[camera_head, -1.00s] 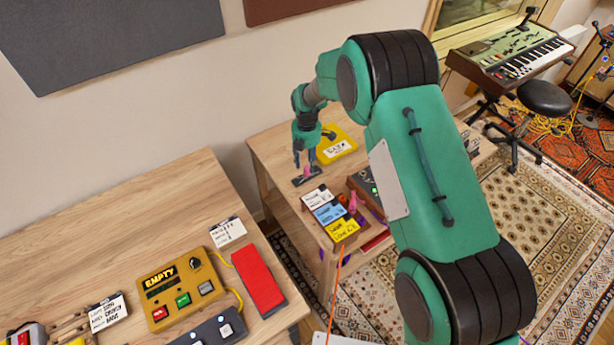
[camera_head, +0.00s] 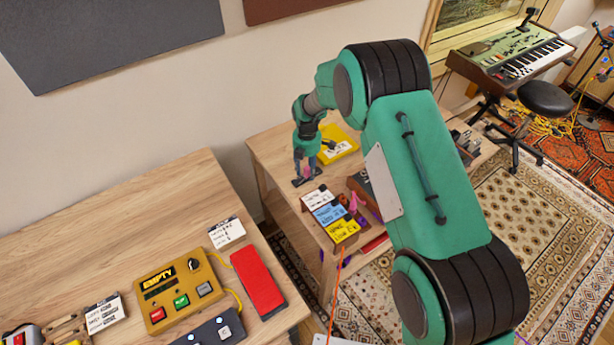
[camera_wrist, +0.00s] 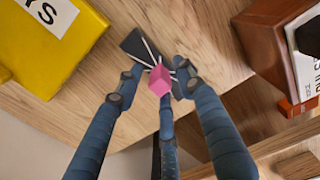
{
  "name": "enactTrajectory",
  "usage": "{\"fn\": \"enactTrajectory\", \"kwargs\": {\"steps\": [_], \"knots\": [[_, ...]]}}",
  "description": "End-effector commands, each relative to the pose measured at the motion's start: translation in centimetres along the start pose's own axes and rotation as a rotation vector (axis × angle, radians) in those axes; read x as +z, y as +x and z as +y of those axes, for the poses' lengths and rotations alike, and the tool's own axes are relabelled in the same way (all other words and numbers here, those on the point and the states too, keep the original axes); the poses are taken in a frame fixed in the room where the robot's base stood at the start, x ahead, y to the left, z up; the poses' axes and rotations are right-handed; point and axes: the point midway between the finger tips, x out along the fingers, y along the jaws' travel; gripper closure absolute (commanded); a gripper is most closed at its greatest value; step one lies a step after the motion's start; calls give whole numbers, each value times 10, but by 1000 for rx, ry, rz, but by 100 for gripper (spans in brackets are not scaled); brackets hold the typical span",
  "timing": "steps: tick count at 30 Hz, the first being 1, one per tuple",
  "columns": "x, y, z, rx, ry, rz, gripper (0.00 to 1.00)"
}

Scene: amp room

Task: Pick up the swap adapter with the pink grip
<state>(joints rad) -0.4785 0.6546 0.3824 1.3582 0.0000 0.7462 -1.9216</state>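The swap adapter with the pink grip (camera_wrist: 160,80) lies on the wooden table; in the wrist view its pink block stands on a dark flat base (camera_wrist: 138,44) with thin pale lines. My gripper (camera_wrist: 158,84) is pointed down over it with its blue-grey fingers spread around the pink block. A gap shows between the fingers and the grip; I cannot tell if any finger touches it. In the head view my gripper (camera_head: 305,168) is low over the dark base (camera_head: 300,182), and the fingers hide most of the pink grip.
A yellow case (camera_head: 338,146) lies behind the gripper, close by in the wrist view (camera_wrist: 50,45). Labelled white, blue and yellow blocks (camera_head: 330,214) and another pink piece (camera_head: 354,203) stand in front. A brown box (camera_wrist: 268,45) is at right in the wrist view.

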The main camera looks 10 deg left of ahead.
Motion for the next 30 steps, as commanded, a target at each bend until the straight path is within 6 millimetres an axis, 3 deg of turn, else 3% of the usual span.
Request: {"fn": "enactTrajectory", "kwargs": {"steps": [1, 5, 20, 30], "knots": [[0, 0, 0, 0, 0, 0, 75], [0, 0, 0, 0, 0, 0, 100], [0, -6, 0, 1, 0, 0, 100], [0, -49, 1, 2, 0, -1, 100]]}}
